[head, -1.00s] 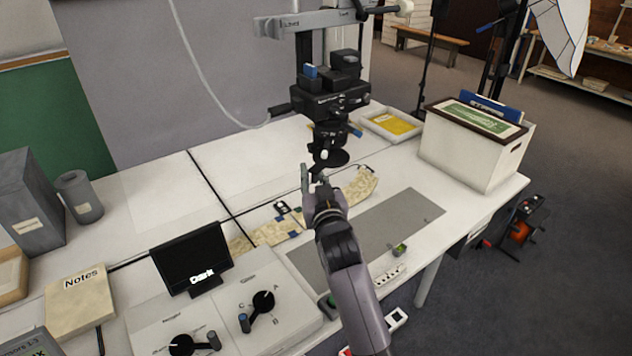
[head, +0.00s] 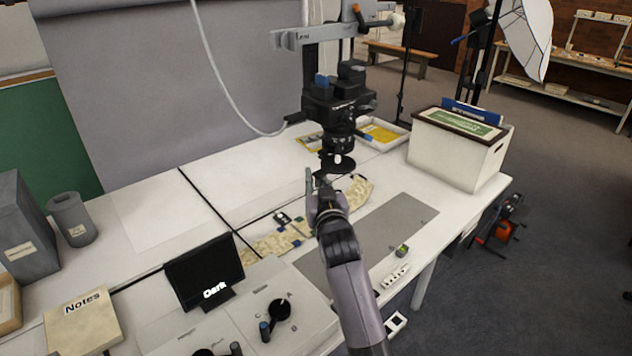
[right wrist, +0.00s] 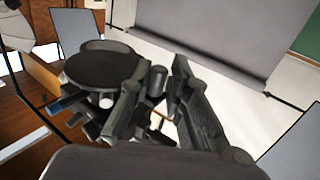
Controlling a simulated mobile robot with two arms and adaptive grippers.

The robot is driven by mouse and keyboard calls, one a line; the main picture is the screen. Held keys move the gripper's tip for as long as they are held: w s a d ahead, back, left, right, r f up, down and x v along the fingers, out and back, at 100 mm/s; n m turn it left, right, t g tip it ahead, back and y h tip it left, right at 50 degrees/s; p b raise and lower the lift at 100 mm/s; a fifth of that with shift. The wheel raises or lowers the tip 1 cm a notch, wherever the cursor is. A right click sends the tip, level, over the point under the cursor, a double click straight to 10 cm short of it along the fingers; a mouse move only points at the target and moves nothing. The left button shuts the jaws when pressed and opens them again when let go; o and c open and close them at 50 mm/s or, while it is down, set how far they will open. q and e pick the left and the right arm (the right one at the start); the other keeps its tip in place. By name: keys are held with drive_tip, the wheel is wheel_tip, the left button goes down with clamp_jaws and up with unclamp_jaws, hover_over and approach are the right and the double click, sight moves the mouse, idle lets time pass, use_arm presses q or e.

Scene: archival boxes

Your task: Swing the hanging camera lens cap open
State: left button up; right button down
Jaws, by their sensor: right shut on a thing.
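The camera (head: 338,100) hangs from a stand arm over the table, its lens (head: 340,141) pointing down. The lens cap (head: 345,168) is a dark round disc hanging just below the lens, apart from it, with a small pale knob beside it. In the right wrist view the cap (right wrist: 104,68) shows as a large dark disc left of the fingers. My right gripper (head: 319,182) is at the cap's near left side, shut on a small part at its edge. The fingers (right wrist: 158,88) partly hide the gripped part. My left gripper is not in view.
A white file box (head: 450,152) and a tray with yellow paper (head: 382,134) stand behind and right. A small dark screen (head: 205,270) and a dial panel (head: 285,315) are nearer. A patterned strip and grey mat (head: 385,235) lie below the camera.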

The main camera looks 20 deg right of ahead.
drive_tip(key=c, duration=1.6)
unclamp_jaws()
drive_tip(key=shift+s+d, duration=0.1)
drive_tip(key=shift+d, duration=0.2)
drive_tip(key=shift+s+a, duration=0.2)
drive_tip(key=shift+s, duration=0.25)
drive_tip(key=s, duration=0.6)
drive_tip(key=shift+s+a, duration=0.25)
drive_tip(key=shift+a, duration=0.2)
drive_tip(key=shift+c, duration=0.4)
